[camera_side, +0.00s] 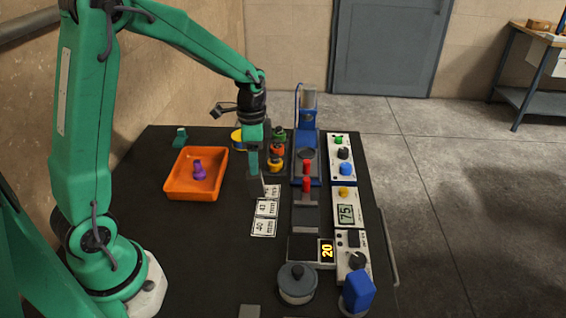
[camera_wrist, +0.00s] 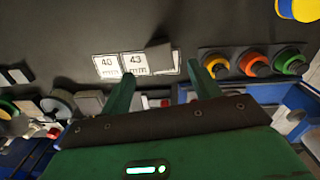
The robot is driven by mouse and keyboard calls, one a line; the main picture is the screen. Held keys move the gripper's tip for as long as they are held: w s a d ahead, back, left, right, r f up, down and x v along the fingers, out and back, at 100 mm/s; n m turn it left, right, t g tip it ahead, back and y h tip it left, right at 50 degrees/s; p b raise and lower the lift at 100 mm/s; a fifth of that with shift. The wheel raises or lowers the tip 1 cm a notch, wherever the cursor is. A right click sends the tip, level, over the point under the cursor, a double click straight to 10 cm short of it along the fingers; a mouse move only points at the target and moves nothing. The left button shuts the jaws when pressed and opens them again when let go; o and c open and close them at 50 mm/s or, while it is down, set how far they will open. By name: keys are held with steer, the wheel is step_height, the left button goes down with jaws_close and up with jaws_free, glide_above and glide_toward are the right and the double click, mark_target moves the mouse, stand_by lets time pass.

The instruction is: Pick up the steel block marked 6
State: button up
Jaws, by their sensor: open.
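A plain grey block (camera_wrist: 158,54) shows in the wrist view, beyond my fingertips and between them, at the edge of the size cards. A grey block-like shape (camera_side: 255,187) shows in the side view directly below my green fingers. No number 6 can be read on it, and I cannot tell whether it touches them. My gripper (camera_wrist: 162,72) is open, its two green fingers spread with nothing held between them.
An orange tray (camera_side: 178,186) with a purple piece (camera_side: 199,169) stands left. Coloured knobs (camera_side: 276,151) stand behind the cards. A blue press (camera_side: 307,133) and control boxes (camera_side: 346,207) line the right. A grey lidded pot (camera_side: 297,283) is in front.

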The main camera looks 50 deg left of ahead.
mark_target(256, 179)
steer(key=shift+f, duration=4)
steer(key=shift+r, duration=0.1)
jaws_close()
